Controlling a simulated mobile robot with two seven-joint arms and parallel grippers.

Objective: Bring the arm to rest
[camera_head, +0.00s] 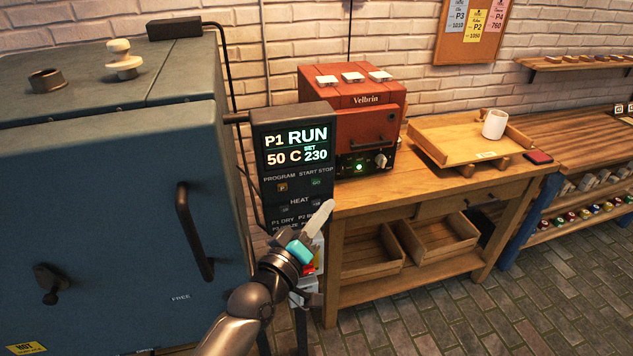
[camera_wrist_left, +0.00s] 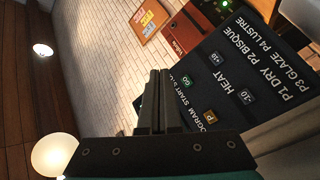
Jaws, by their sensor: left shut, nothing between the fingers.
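My left gripper (camera_head: 318,219) is in front of the lower part of the kiln's control panel (camera_head: 293,150), its fingers pointing up and to the right. In the left wrist view the two fingers of the gripper (camera_wrist_left: 160,75) lie close together, shut, with nothing between them. The panel also shows in the left wrist view (camera_wrist_left: 255,75), tilted, with its START STOP and HEAT buttons beside the fingers. I cannot tell whether the fingertips touch the panel. The panel display reads P1 RUN, 50 C, SET 230. My right gripper is in neither view.
A large blue kiln (camera_head: 100,220) with a handle (camera_head: 195,230) fills the left. A wooden bench (camera_head: 440,188) carries a small red kiln (camera_head: 362,115), a wooden tray (camera_head: 450,145) and a white mug (camera_head: 494,124). The tiled floor (camera_head: 520,300) at the right is clear.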

